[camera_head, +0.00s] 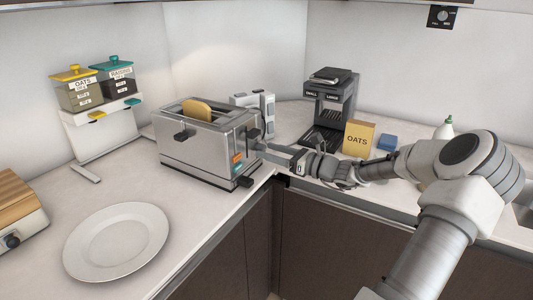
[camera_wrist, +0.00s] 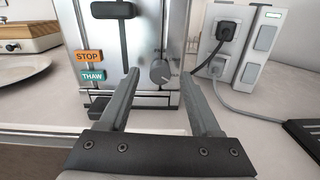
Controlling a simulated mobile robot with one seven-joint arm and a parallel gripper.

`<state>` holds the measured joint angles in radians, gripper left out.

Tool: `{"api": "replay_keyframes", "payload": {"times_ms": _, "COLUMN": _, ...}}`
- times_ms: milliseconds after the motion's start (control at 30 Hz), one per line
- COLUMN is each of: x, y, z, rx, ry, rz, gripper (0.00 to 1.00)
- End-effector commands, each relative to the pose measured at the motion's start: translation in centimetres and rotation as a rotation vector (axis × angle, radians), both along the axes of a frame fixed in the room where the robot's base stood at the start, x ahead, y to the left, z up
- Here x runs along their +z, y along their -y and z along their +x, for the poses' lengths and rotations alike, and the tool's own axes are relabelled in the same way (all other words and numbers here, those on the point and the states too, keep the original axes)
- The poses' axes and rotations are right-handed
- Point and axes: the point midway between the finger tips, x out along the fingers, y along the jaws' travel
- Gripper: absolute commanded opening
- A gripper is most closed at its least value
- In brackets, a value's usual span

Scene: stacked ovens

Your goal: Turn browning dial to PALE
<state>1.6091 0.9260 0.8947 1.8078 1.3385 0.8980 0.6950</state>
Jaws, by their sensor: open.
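A steel toaster (camera_head: 200,150) with a slice of bread (camera_head: 197,110) in its slot stands on the counter. In the wrist view its end panel (camera_wrist: 145,58) shows a dark lever (camera_wrist: 112,12), an orange STOP button (camera_wrist: 89,56), a teal THAW button (camera_wrist: 92,76) and a round grey dial (camera_wrist: 160,73) with a light pointer line. The line points to the lower right; no PALE label is legible. My gripper (camera_wrist: 160,82) is open, its two fingers reaching toward the panel with the dial between their tips. I cannot tell whether they touch it. It also shows at the toaster's right end (camera_head: 268,148).
A power outlet block (camera_wrist: 235,50) with plugs and a cord stands right of the toaster. A white plate (camera_head: 117,242) lies front left.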

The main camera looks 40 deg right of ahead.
Motion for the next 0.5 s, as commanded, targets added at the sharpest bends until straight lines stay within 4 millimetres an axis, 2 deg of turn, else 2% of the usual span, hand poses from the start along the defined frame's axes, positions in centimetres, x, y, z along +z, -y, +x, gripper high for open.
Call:
{"api": "replay_keyframes", "payload": {"times_ms": 167, "x": -0.01, "y": -0.51, "z": 1.27, "rx": 0.001, "ry": 0.0, "rz": -0.001, "gripper": 0.64}}
{"api": "replay_keyframes", "payload": {"times_ms": 467, "x": 0.03, "y": -0.56, "z": 1.42, "rx": 0.0, "ry": 0.0, "rz": -0.001, "gripper": 0.64}}
{"api": "replay_keyframes", "payload": {"times_ms": 500, "x": 0.03, "y": -0.56, "z": 1.42, "rx": 0.0, "ry": 0.0, "rz": -0.001, "gripper": 0.57}}
